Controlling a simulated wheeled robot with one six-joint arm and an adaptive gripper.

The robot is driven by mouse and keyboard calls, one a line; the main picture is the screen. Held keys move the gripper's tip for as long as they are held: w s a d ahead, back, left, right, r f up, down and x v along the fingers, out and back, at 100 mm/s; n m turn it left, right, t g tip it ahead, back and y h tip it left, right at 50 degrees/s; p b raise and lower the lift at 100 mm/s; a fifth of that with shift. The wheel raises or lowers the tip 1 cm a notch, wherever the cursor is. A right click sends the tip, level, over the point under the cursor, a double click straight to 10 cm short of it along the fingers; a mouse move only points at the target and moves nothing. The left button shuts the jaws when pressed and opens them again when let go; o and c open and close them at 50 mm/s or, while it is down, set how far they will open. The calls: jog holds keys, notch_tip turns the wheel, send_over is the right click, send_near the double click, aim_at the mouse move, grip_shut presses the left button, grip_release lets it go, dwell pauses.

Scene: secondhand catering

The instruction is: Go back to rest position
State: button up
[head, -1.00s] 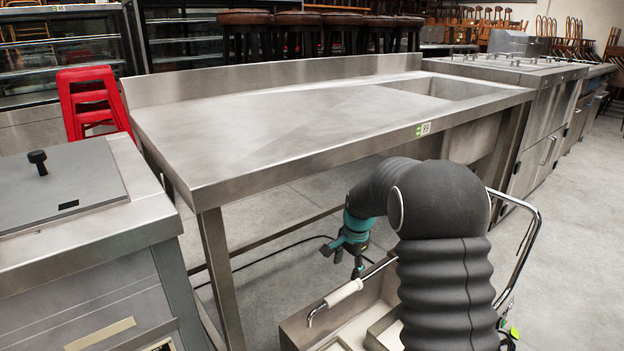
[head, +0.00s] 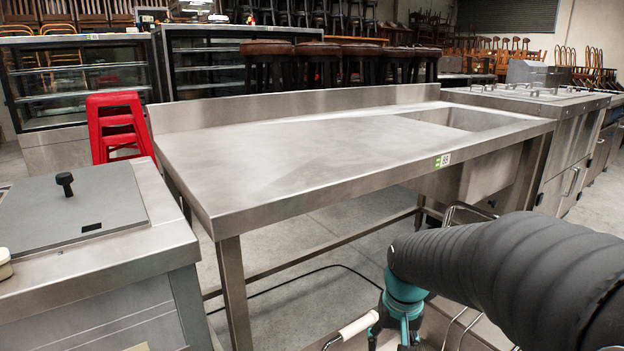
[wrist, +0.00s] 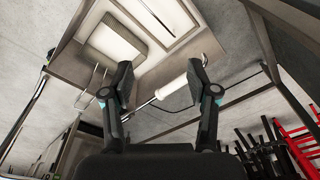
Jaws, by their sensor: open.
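My gripper (wrist: 160,82) is open and empty in the wrist view, its two dark fingers spread apart. Behind the fingers are a steel-sided tray-like unit with a pale basket (wrist: 118,42) and a white-sleeved handle (wrist: 180,85). In the head view my arm reaches in from the lower right, with its teal wrist joint low in front of the steel sink table (head: 300,150).
A steel counter with a grey lid (head: 75,205) stands at the left. Red stacked stools (head: 118,125) stand behind it. The sink basin (head: 470,118) is at the table's right end. A cooker-like steel unit (head: 560,140) stands farther right. The tabletop is bare.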

jog(key=s+r+t, duration=0.2)
jog(key=s+r, duration=0.2)
jog(key=s, duration=0.3)
jog(key=s+r+n+t, duration=0.1)
jog(key=s+r+t, duration=0.1)
jog(key=s+r, duration=0.3)
jog(key=s, duration=0.2)
jog(key=shift+s+d, duration=0.25)
jog(key=shift+s, duration=0.15)
dwell(1.2)
